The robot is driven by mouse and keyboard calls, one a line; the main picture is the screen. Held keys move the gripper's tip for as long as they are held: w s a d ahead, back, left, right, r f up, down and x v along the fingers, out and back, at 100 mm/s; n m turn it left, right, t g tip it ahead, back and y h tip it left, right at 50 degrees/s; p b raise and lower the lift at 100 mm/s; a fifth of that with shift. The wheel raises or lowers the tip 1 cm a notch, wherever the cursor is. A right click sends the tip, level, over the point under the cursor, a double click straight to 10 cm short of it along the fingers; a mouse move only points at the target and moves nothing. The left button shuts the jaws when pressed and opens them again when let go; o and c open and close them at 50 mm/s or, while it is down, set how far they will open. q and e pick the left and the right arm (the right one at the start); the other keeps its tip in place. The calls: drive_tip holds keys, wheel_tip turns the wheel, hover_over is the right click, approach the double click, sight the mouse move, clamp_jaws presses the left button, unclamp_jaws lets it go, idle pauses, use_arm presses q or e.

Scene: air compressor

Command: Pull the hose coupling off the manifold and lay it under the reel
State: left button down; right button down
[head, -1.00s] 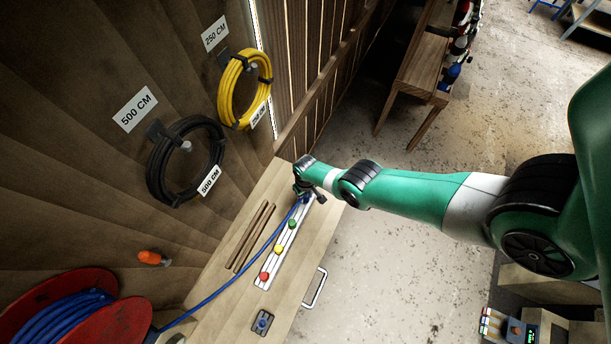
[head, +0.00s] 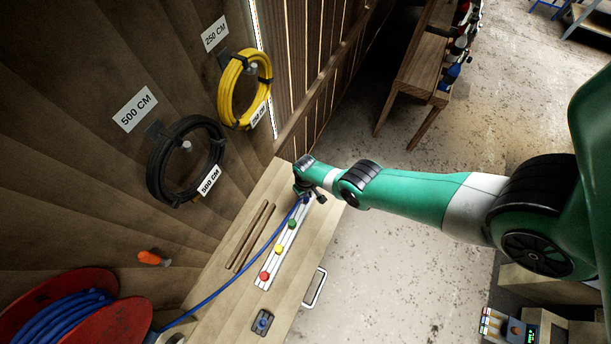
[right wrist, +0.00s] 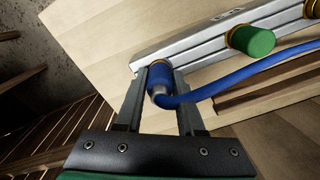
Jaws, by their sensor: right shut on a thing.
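The blue hose coupling (right wrist: 160,78) sits at the end of the manifold (right wrist: 205,42), between the fingers of my right gripper (right wrist: 161,88), which is shut on it. The coupling appears still against the manifold. In the head view my right gripper (head: 304,192) is over the far end of the manifold (head: 266,279), and the wrist mostly hides the coupling. The blue hose (head: 236,276) runs from there along the bench to the red reel (head: 118,322) at lower left. My left gripper is not in view.
Green (head: 292,224), yellow (head: 279,249) and red (head: 265,275) caps line the manifold. Two brown sticks (head: 250,237) lie beside it on the bench (head: 212,290). Black (head: 158,165) and yellow (head: 229,90) hose coils hang on the wall. An orange object (head: 150,257) is above the reel.

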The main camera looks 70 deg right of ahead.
sight(306, 195)
drive_tip(key=shift+r, duration=0.1)
idle(0.4)
wheel_tip(306, 195, up, 6)
drive_tip(key=p, duration=0.6)
drive_tip(key=shift+f, duration=0.2)
